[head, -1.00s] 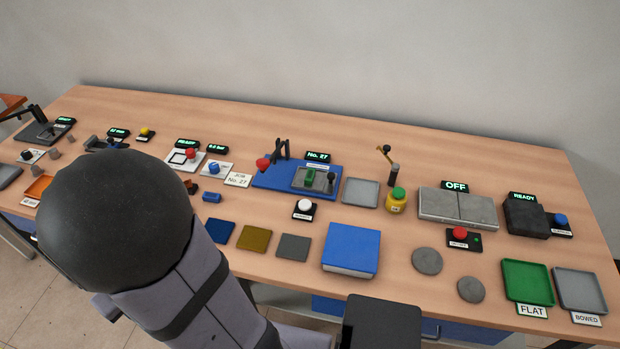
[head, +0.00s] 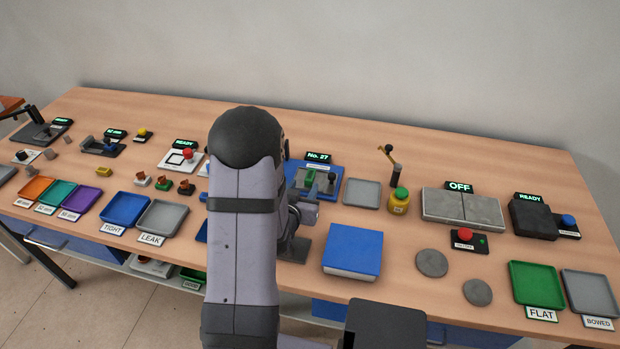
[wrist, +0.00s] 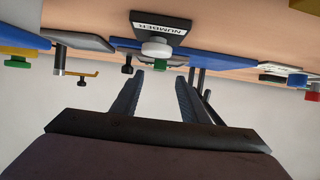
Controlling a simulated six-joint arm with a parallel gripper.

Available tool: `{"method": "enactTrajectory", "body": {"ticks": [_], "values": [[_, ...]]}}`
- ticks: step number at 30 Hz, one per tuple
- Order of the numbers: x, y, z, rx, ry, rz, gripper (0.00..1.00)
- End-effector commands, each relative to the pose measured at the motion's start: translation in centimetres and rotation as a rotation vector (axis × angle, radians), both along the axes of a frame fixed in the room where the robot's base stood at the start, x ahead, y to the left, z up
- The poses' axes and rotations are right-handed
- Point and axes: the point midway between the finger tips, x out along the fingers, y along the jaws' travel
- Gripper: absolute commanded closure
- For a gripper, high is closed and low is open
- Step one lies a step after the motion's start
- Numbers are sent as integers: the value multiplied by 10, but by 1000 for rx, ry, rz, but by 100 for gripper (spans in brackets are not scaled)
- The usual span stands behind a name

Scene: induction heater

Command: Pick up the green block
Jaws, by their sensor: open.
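The green block (head: 309,177) stands in a grey fixture on a blue base at the middle of the bench, below the "No. 27" display. In the wrist view, which is upside down, a green piece (wrist: 153,64) shows just past a white button, between my fingers. My gripper (wrist: 160,76) is open with nothing between its fingers. In the head view my gripper (head: 308,200) is in front of the blue base, on the near side of the block and apart from it. My arm hides part of the base and the bench before it.
The white button (wrist: 156,48) on a black "NUMBER" box lies close to my gripper's line. A dark lever (head: 331,179) stands right of the block. A grey tray (head: 362,193) and a yellow jar (head: 399,201) are farther right.

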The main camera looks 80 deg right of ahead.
Motion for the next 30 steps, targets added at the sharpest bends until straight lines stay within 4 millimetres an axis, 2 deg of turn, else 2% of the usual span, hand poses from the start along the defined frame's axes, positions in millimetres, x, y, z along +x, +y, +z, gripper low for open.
{"method": "enactTrajectory", "body": {"ticks": [20,30], "values": [[-1,-26,-8,0,0,-1,59],[-2,-61,-19,0,0,-1,59]]}}
